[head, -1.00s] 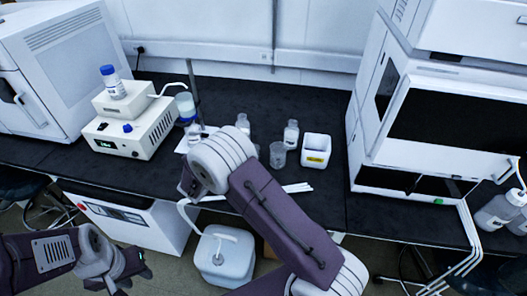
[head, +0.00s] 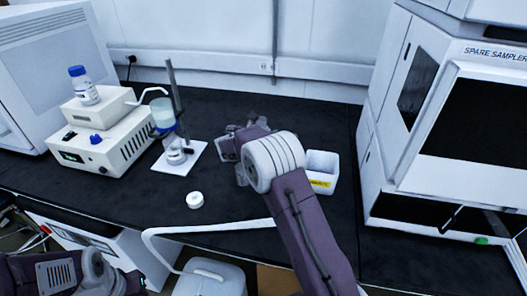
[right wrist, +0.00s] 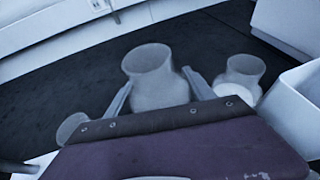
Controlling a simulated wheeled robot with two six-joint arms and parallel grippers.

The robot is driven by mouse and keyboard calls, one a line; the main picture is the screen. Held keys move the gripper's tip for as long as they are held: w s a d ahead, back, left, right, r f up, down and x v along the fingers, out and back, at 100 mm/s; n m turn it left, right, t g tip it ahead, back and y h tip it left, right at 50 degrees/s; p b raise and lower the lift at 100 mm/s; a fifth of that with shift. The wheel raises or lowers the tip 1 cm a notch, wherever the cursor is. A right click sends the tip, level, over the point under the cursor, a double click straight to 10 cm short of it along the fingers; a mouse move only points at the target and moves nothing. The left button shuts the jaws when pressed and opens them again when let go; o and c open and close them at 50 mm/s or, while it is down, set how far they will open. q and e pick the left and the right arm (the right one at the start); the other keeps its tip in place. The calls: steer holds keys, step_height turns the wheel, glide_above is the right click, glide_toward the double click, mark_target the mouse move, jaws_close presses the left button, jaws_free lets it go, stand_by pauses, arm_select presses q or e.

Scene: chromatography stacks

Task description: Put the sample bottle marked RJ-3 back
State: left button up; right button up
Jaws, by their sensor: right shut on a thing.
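My right gripper (right wrist: 158,95) is shut on a clear, open-necked bottle (right wrist: 152,75), which stands between its two fingers in the right wrist view. No marking can be read on it, so I cannot tell whether it is RJ-3. In the head view my right arm hides this bottle, and the right gripper (head: 235,145) shows only in part. A second bottle (right wrist: 242,72) with white content stands to the right of the gripper, apart from it. My left gripper (head: 128,284) is low at the left, partly cut off, its jaws unclear.
A white bin (head: 321,172) with a yellow label stands right of my right arm. A small glass vessel (right wrist: 72,127) is left of the gripper. A white cap (head: 195,200) lies on the black bench. A stand (head: 175,85) and a blue-capped bottle (head: 84,88) on a device are left.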

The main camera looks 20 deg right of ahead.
step_height(320, 180, down, 4)
steer(key=shift+f+b, duration=0.25)
steer(key=shift+b, duration=0.5)
steer(key=shift+f, duration=0.4)
steer(key=shift+r, duration=0.1)
steer(key=shift+f, duration=0.2)
steer(key=o, duration=1.7)
